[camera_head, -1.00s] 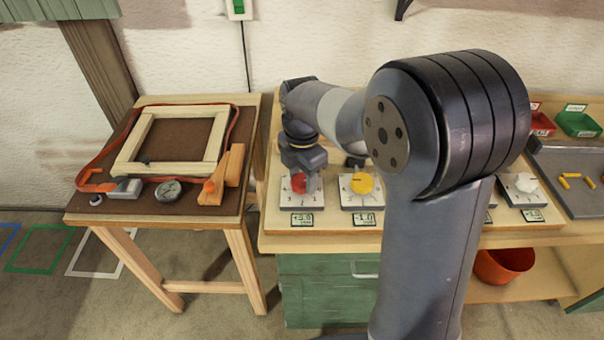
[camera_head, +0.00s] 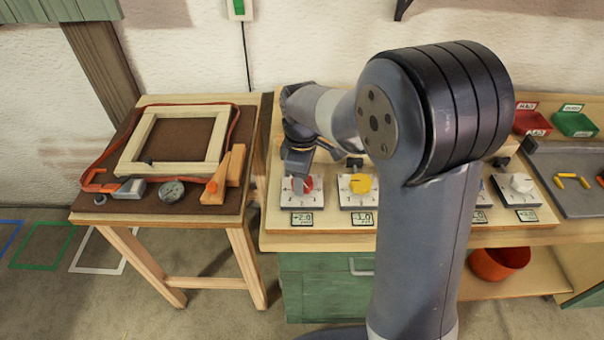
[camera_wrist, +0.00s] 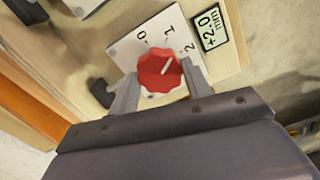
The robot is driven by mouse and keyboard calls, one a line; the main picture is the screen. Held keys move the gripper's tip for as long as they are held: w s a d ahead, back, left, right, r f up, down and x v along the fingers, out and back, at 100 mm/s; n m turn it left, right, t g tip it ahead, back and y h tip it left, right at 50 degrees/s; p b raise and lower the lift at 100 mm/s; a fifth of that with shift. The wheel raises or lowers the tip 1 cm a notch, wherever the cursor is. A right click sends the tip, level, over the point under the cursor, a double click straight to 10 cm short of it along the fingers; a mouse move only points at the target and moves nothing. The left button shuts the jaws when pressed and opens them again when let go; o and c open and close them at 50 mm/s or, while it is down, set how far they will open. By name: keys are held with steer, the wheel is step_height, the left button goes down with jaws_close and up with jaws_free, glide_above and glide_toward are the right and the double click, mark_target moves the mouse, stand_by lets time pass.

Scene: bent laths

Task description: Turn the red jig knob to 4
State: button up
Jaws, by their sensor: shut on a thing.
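The red jig knob (camera_wrist: 160,74) is a scalloped red dial with a white pointer line on a white plate (camera_wrist: 127,50). In the wrist view its pointer aims toward the 2 on the plate; 0 and 1 also show. Its small display (camera_wrist: 208,27) reads +2.0 mm. My gripper (camera_wrist: 161,84) has one finger on each side of the knob and is shut on it. In the head view the red knob (camera_head: 309,183) is partly hidden behind my gripper (camera_head: 299,184), and its plate (camera_head: 302,202) shows numbers along the front edge.
A yellow knob (camera_head: 360,183) with its own display (camera_head: 361,218) stands just right of the red one. A white knob (camera_head: 521,183) is farther right. My arm hides the middle of the bench. A wooden frame (camera_head: 137,143) lies on the left table.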

steer(key=m, duration=0.5)
steer(key=shift+m+p, duration=0.3)
steer(key=shift+p, duration=0.05)
steer(key=m, duration=0.6)
steer(key=shift+p, duration=0.3)
steer(key=m, duration=0.6)
steer(key=shift+m, duration=0.3)
steer(key=m, duration=0.5)
steer(key=shift+m+p, duration=0.3)
steer(key=shift+m, duration=0.1)
steer(key=o, duration=1)
step_height(320, 180, up, 11)
